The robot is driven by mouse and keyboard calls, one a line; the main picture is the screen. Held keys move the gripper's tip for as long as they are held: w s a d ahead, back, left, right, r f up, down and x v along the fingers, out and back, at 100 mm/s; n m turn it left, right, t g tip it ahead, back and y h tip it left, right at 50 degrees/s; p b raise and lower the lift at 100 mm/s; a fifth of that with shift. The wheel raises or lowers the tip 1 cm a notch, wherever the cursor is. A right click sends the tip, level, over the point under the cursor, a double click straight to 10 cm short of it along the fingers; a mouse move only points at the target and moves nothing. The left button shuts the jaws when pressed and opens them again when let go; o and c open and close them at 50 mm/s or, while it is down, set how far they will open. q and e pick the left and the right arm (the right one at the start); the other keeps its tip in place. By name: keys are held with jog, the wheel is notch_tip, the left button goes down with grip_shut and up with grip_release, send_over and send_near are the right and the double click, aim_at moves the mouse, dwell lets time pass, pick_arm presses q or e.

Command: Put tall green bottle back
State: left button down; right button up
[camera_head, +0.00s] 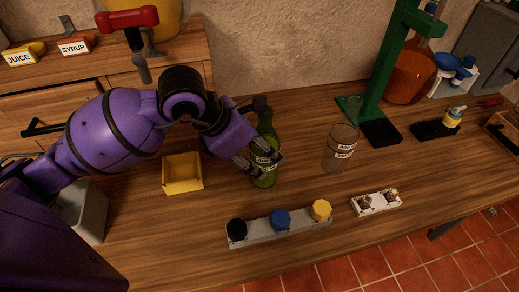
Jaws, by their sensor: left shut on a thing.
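The tall green bottle (265,176) stands upright, or nearly so, on the wooden counter in the middle of the head view. It has a white label, and part of it is hidden behind my fingers. My left gripper (262,155) reaches in from the left on a purple arm and is shut on the bottle around its middle. I cannot tell whether the bottle's base touches the counter. My right gripper is not in view.
A clear labelled bottle (341,150) stands to the right, beside a green press stand (383,80). A yellow tray (183,174) lies to the left. A grey strip (260,229) with black, blue and yellow knobs and a small white holder (376,203) lie in front.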

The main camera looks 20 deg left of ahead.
pick_arm(q)
jog(key=shift+f, duration=0.35)
jog(key=c, duration=0.8)
grip_release()
jog(key=shift+c, duration=0.2)
jog(key=shift+o, duration=0.7)
jog(key=shift+f, duration=0.15)
jog(key=v, duration=1.2)
